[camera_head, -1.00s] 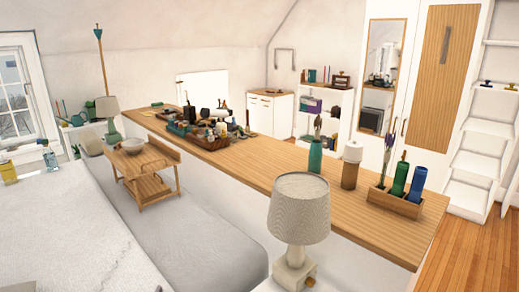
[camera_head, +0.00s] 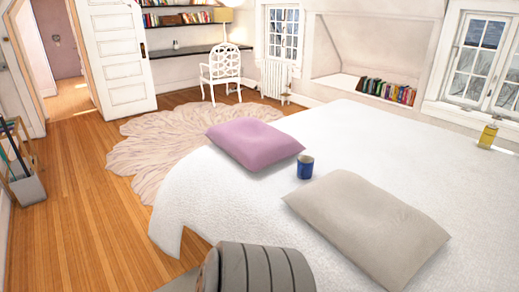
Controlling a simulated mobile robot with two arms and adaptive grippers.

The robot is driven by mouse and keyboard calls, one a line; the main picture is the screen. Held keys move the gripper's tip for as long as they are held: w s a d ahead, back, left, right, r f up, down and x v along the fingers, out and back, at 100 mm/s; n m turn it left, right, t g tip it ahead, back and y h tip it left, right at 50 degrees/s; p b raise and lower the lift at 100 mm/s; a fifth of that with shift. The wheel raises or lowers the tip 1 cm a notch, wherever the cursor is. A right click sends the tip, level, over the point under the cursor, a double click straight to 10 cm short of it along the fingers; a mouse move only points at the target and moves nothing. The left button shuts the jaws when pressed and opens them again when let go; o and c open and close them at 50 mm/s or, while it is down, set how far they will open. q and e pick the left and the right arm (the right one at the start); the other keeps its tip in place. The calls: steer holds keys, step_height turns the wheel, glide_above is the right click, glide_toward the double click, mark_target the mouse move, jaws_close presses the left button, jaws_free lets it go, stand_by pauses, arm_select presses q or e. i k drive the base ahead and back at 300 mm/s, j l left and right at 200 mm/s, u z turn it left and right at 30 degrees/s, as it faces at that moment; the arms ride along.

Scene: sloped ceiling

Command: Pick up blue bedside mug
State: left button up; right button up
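A blue mug (camera_head: 305,168) with a pale rim stands upright on the white bed (camera_head: 420,160). It sits between a purple pillow (camera_head: 255,145) behind it to the left and a beige pillow (camera_head: 368,226) in front of it to the right. The mug's visible side is clear of both pillows. Neither of my grippers shows in the head view.
A grey ribbed rounded thing (camera_head: 262,268) is at the bottom near the bed's front edge. Wooden floor (camera_head: 95,200) lies open at the left. A round rug (camera_head: 155,145), white chair (camera_head: 222,70) and open white door (camera_head: 118,50) are farther back.

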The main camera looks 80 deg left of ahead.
mark_target(304, 169)
steer(key=u, duration=2.25)
steer(key=j+z, duration=0.2)
steer(key=z, duration=0.2)
steer(key=i+j+z, duration=0.1)
steer(key=j+z, duration=0.15)
steer(key=z, duration=0.15)
steer(key=j+z, duration=0.25)
steer(key=z, duration=0.15)
